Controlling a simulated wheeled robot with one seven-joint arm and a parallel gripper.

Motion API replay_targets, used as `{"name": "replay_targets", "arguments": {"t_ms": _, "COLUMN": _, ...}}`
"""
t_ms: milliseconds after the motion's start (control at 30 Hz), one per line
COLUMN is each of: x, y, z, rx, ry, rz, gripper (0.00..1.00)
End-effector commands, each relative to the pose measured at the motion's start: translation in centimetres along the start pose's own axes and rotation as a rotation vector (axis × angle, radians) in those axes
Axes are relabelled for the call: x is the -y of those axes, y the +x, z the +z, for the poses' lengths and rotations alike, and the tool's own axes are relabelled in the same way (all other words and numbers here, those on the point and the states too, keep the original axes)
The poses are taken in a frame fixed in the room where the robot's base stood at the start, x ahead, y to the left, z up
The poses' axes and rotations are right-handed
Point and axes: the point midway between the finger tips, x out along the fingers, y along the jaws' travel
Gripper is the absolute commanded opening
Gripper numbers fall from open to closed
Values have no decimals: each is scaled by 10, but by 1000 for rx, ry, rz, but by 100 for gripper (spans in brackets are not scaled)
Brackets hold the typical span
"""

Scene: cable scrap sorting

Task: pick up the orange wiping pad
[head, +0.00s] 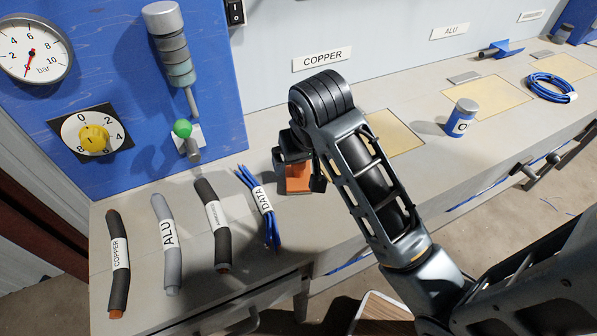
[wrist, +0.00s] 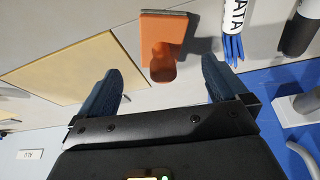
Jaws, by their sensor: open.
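The orange wiping pad (head: 298,186) lies on the grey bench, partly hidden behind my gripper (head: 298,172). In the wrist view the pad (wrist: 164,32) is a flat orange block with a grey strip along its far edge and a rounded orange-brown knob at the near end. My gripper (wrist: 160,70) is open. Its two dark blue fingers stand apart, one to each side of the knob in the picture, with nothing visibly held between them. I cannot tell the exact height of the fingertips above the bench.
The blue DATA cable bundle (head: 260,207) lies just left of the pad, with black and grey cable pieces further left. A yellowish plate (head: 395,133) lies behind my arm. A blue panel with a green-knobbed lever (head: 183,130) stands behind. A blue-banded can (head: 461,118) stands to the right.

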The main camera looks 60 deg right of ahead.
Motion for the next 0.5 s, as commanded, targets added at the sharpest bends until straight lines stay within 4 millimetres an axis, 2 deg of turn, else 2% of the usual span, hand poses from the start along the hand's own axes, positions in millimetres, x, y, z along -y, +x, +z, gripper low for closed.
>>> {"name": "replay_targets", "arguments": {"t_ms": 33, "x": 1, "y": -6, "z": -7, "rx": 22, "ry": 24, "rz": 2, "gripper": 100}}
{"name": "replay_targets", "arguments": {"t_ms": 233, "x": 2, "y": -14, "z": -12, "rx": 81, "ry": 66, "rz": 11, "gripper": 100}}
{"name": "replay_targets", "arguments": {"t_ms": 500, "x": 1, "y": 8, "z": -9, "rx": 85, "ry": 67, "rz": 12, "gripper": 100}}
